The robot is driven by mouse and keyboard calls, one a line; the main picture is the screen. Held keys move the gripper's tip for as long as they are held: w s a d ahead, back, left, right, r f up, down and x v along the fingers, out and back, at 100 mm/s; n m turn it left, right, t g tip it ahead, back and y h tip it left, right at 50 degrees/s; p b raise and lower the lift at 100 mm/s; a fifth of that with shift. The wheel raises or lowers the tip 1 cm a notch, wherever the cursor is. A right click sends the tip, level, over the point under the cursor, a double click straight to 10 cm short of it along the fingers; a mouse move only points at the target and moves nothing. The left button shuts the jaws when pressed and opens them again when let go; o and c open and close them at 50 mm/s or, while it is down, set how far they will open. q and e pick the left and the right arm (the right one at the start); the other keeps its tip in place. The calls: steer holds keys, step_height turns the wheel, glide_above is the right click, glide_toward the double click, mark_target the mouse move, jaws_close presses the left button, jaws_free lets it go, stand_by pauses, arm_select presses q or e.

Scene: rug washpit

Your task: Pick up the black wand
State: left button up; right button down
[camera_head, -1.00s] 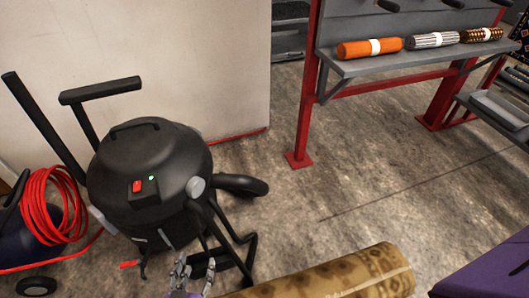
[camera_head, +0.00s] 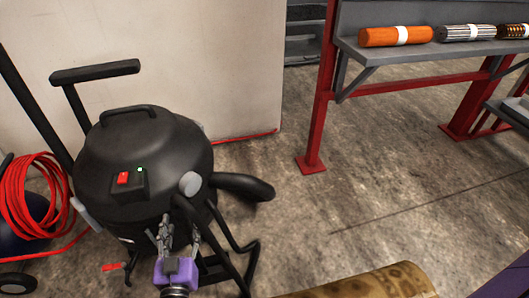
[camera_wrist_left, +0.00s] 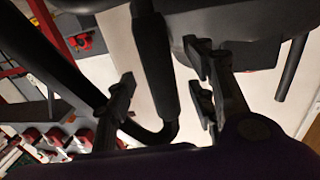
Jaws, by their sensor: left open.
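The black wet vacuum (camera_head: 145,160) stands at the left in the head view, with black tubes at its front. A black bent tube (camera_wrist_left: 155,65) shows in the left wrist view, which could be the wand; I cannot tell for sure. My left gripper (camera_head: 180,230) is open in front of the vacuum's lower body. In the left wrist view my gripper (camera_wrist_left: 163,95) has one finger on each side of the tube, with gaps visible and no clear contact. The tube's lower end curves to the left. My right gripper is not in view.
A coiled red hose (camera_head: 35,200) is left of the vacuum. A rolled patterned rug (camera_head: 375,283) lies at the bottom. A red-legged grey bench (camera_head: 430,52) holds rolled items, the nearest an orange roll (camera_head: 380,36). Concrete floor (camera_head: 330,200) between is clear.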

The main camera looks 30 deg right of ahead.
arm_select(q)
steer(key=shift+x, duration=1.2)
steer(key=shift+w+f+b, duration=0.1)
steer(key=shift+w+b, duration=0.1)
steer(key=shift+b, duration=0.1)
steer(key=c, duration=0.5)
jaws_close()
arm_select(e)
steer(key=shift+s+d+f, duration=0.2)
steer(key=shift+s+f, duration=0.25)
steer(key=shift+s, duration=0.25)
arm_select(q)
steer(key=shift+d+r, duration=0.1)
steer(key=shift+r, duration=0.15)
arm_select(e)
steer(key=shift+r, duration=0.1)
